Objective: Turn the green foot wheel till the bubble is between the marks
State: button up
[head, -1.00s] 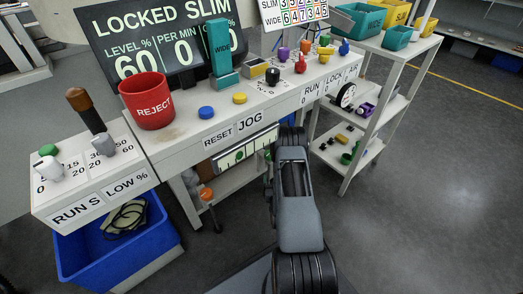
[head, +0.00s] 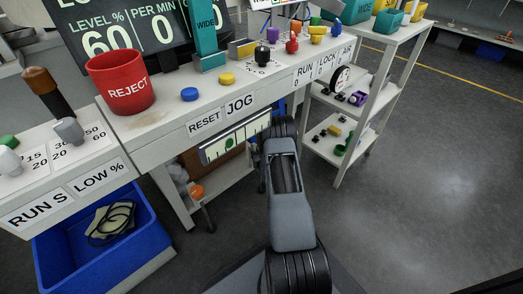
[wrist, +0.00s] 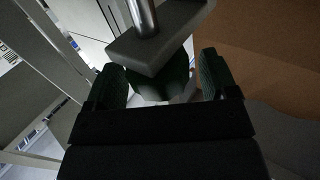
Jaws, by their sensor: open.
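The green foot wheel (wrist: 165,84) shows in the wrist view, dark and partly hidden under a grey plate with a metal rod. My gripper (wrist: 162,80) is open, with one finger on each side of the wheel; I cannot tell whether they touch it. In the head view, the gripper is hidden behind my arm. The level vial (head: 212,153) is a pale strip with dark marks on the bench front.
An orange foot wheel (head: 197,191) is under the bench, left of my arm. A blue bin (head: 60,250) stands front left. A red REJECT cup (head: 121,85) stands on the bench. A white shelf rack (head: 384,105) is at right; the floor right of my arm is clear.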

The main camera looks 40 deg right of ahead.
jog(key=shift+w+d, duration=0.1)
jog(key=shift+w, duration=0.15)
jog(key=c, duration=0.9)
